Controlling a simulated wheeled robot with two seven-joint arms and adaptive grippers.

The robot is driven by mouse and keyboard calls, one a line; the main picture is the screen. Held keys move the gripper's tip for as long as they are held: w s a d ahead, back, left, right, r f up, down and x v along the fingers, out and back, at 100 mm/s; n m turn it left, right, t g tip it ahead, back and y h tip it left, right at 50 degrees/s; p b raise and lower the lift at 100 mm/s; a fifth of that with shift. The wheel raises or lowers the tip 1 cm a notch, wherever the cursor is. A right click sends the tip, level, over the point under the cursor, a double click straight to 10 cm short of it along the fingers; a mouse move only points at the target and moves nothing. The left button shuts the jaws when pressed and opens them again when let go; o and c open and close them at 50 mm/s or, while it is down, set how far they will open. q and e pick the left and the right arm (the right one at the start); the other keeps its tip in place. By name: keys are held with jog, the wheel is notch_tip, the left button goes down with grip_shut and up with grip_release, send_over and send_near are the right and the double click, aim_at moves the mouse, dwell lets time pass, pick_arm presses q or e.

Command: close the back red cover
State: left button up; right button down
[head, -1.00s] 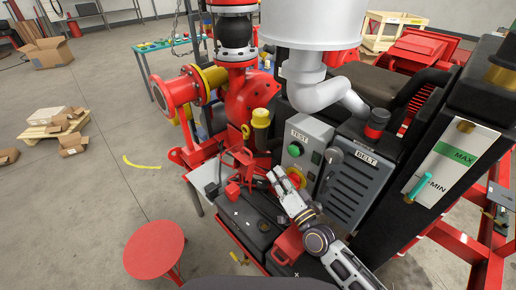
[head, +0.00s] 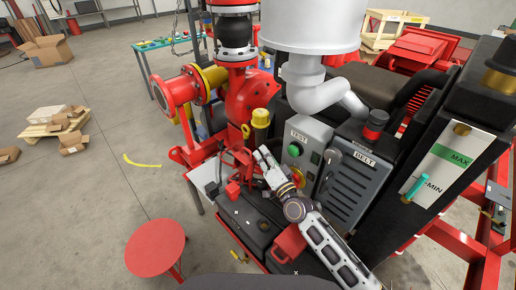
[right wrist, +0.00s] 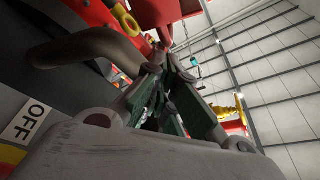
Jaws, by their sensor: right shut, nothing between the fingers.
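A small red part (head: 233,188), which looks like the back red cover, sits at the far end of the black boxes (head: 250,222). Thin red pieces rise just behind it, so I cannot tell how far the cover stands open. Another red cover (head: 290,243) is at the near end, beside my right forearm. My right gripper (head: 262,156) is shut and empty, right of and above the back cover, apart from it in the head view. In the right wrist view its dark fingers (right wrist: 165,105) come together below a red part (right wrist: 168,12). My left gripper is not in view.
The grey TEST box (head: 302,148), with a green button and a red-yellow knob, stands close right of my gripper. The BELT guard (head: 355,185) is further right. A yellow-capped post (head: 260,120) and red pump pipework (head: 245,95) stand behind. A red round stool (head: 155,247) is front left.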

aim_at(253, 161)
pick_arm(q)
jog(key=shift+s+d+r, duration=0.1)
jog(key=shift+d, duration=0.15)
pick_arm(e)
jog(key=shift+x, duration=1.55)
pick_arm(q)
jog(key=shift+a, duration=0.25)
pick_arm(e)
jog(key=shift+s+a, duration=0.1)
jog(key=shift+s, duration=0.05)
jog(key=shift+s+a+r+n+y, duration=0.2)
jog(key=shift+s+a+n+y, duration=0.2)
jog(key=shift+s+a+n, duration=0.5)
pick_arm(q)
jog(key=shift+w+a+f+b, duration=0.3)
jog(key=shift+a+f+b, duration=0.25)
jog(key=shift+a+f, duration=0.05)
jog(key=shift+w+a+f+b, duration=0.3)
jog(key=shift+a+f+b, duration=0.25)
pick_arm(e)
jog(key=s+a+f+n+g+y, duration=0.2)
jog(key=s+a+n, duration=0.5)
jog(key=n, duration=0.5)
jog(key=shift+s+a+f+y, duration=0.35)
jog(key=shift+f+y, duration=0.1)
jog(key=shift+y, duration=0.75)
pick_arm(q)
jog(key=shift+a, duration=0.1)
